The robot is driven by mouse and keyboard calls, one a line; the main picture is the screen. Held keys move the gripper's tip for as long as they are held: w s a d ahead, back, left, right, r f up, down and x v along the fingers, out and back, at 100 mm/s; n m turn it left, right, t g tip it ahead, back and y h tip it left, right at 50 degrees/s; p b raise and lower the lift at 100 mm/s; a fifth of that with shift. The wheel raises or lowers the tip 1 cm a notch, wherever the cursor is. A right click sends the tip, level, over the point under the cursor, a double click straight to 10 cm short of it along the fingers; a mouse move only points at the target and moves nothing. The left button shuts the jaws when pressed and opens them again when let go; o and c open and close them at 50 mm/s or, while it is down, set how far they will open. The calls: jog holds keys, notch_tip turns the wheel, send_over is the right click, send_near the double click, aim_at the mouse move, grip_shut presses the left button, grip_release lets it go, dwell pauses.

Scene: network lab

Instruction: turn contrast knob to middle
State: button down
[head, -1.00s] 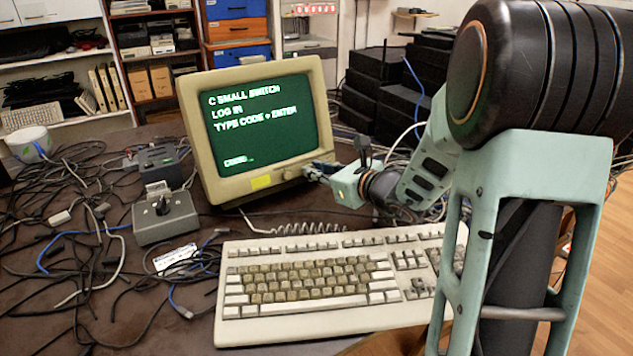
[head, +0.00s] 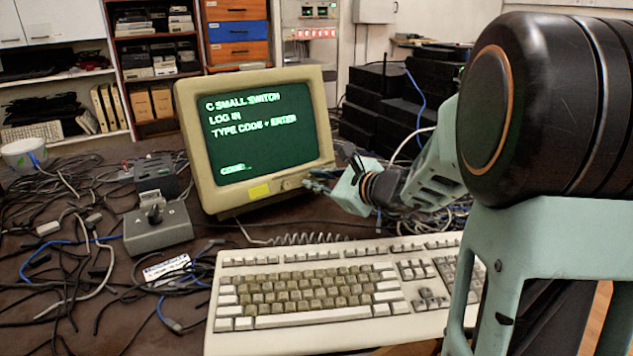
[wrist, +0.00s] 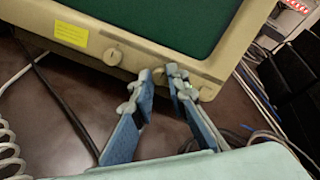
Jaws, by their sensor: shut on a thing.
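A beige monitor (head: 323,118) with a green screen stands tilted on the table; it also shows in the wrist view (wrist: 222,68). Its lower bezel has one uncovered round knob (wrist: 112,55), right of a yellow label (wrist: 71,34). My gripper (wrist: 159,73) is at the bezel right of that knob, with its fingertips close together on a second small knob (wrist: 158,76), mostly hidden between them. In the head view my gripper (head: 308,184) touches the monitor's lower right corner. I cannot read which knob is contrast.
A beige keyboard (head: 315,312) lies in front of the monitor. A grey joystick box (head: 158,229) and tangled cables (head: 60,235) cover the left of the table. Black boxes (head: 385,100) are stacked behind my arm.

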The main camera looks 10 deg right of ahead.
jog(key=c, duration=1.9)
grip_release()
jog(key=v, duration=1.2)
jog(key=shift+r, duration=0.1)
